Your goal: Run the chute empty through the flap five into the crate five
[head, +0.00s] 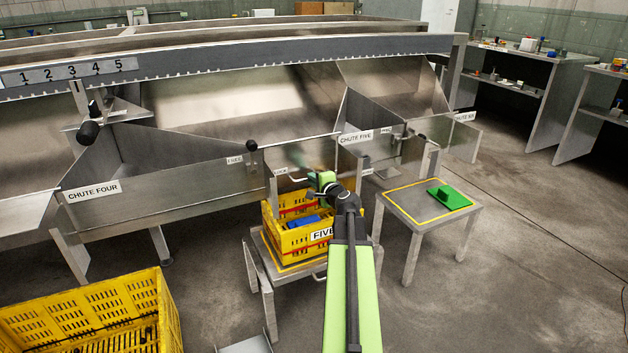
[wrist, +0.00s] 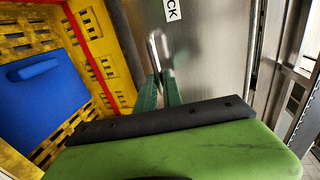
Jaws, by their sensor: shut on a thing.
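Chute five (head: 240,110) is a bare metal trough with its name label on the right; I see no load in its visible part. The metal flap five (head: 305,153) is at its front, partly behind my arm. My gripper (head: 312,182) is at the flap's front. In the wrist view, my green fingers (wrist: 165,88) are shut on a metal handle (wrist: 155,50), beside a label ending in "CK". The block also shows in the wrist view (wrist: 40,92).
Chute four (head: 140,185) is to the left. A large yellow crate (head: 90,310) stands at front left.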

